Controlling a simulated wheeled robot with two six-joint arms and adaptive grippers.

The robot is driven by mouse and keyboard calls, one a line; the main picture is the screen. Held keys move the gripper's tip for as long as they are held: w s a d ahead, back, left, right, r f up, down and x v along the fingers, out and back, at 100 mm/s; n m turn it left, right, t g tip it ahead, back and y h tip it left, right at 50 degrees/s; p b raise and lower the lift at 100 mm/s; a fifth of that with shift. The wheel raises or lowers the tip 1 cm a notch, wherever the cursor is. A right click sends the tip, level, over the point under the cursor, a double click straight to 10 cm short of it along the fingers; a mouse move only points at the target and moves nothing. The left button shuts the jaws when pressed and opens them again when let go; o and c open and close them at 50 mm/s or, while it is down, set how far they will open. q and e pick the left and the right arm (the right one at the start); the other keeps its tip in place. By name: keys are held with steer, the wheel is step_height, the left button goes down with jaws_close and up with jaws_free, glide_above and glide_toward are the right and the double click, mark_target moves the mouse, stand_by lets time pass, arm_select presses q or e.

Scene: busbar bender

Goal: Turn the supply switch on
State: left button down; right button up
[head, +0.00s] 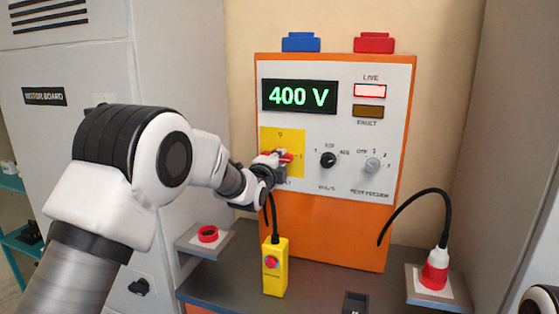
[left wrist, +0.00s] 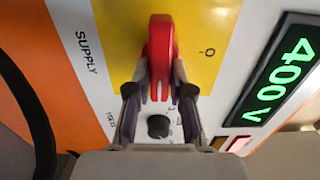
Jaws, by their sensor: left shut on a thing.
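The supply switch has a red handle (head: 287,156) on a yellow plate (head: 271,139) at the left of the orange-framed panel. The handle lies sideways, across from the 0 mark at the plate's top. In the left wrist view the red handle (left wrist: 160,45) stands between my fingers, with the 0 mark to its right. My left gripper (head: 279,163) is shut on the handle; its fingertips show in the left wrist view (left wrist: 160,88). The display (head: 300,96) reads 400 V in green. The LIVE lamp (head: 370,90) is bright; the FAULT lamp (head: 368,112) is dark. My right gripper is out of view.
A black volts knob (head: 328,160) and a grey test feeder knob (head: 373,165) sit right of the switch. A yellow pendant (head: 275,268) with a red button hangs below. A red plug (head: 435,270) with a black cable stands at right. A grey cabinet (head: 70,80) stands left.

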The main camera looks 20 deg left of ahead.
arm_select(q)
steer(key=c, duration=1.2)
jaws_free()
steer(key=shift+w+a+r, duration=0.1)
steer(key=shift+r, duration=0.2)
steer(key=shift+c, duration=0.2)
steer(key=shift+o, duration=1)
steer(key=shift+f, duration=0.1)
steer(key=shift+w+a+f, duration=0.1)
steer(key=shift+a+f, duration=0.05)
steer(key=s, duration=1.2)
steer(key=shift+a, duration=0.2)
steer(key=shift+f, duration=0.1)
